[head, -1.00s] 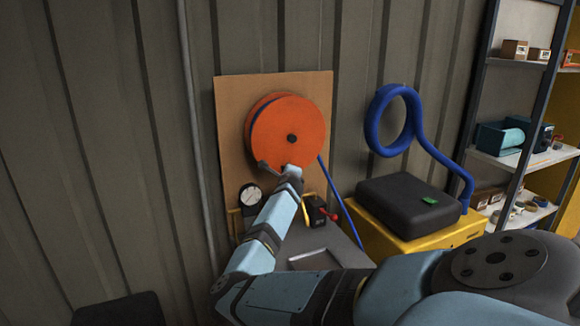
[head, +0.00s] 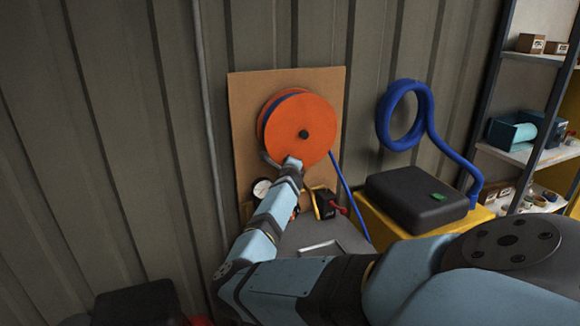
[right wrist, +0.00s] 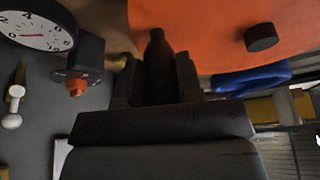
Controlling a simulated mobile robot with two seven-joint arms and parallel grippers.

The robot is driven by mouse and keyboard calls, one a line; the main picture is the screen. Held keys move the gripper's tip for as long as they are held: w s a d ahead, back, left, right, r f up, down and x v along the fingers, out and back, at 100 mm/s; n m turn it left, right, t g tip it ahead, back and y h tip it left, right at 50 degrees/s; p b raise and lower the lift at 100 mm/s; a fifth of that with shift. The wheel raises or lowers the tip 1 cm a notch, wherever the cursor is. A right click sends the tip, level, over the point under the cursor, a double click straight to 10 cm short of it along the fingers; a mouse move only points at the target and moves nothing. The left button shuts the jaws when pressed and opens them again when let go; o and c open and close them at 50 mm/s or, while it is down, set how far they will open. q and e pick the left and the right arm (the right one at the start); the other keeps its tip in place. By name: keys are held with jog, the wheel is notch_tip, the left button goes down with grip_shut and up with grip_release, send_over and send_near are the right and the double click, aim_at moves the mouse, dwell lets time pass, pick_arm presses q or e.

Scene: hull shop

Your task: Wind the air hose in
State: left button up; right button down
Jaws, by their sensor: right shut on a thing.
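The orange hose reel (head: 312,122) is mounted on a brown board (head: 244,110) on the wall, with blue hose (head: 342,178) running down from its right side. In the right wrist view the orange reel face (right wrist: 210,30) fills the top, with its dark hub (right wrist: 261,38). My right gripper (head: 284,163) is at the lower left of the reel face. In the right wrist view its fingers (right wrist: 157,80) are shut on a dark handle (right wrist: 157,48) in front of the reel. In the head view the handle is mostly hidden. My left gripper is not in view.
A yellow cabinet (head: 372,222) with a black case (head: 415,195), a thick blue coil (head: 384,115) and shelves (head: 520,152) stand to the right.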

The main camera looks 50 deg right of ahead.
jog(key=shift+w+r, duration=0.1)
jog(key=shift+r, duration=0.15)
jog(key=c, duration=0.8)
grip_release()
jog(key=shift+a+f, duration=0.1)
jog(key=shift+s+a, duration=0.25)
jog(key=shift+a, duration=0.05)
jog(key=shift+b+v, duration=0.95)
jog(key=shift+v, duration=5.6)
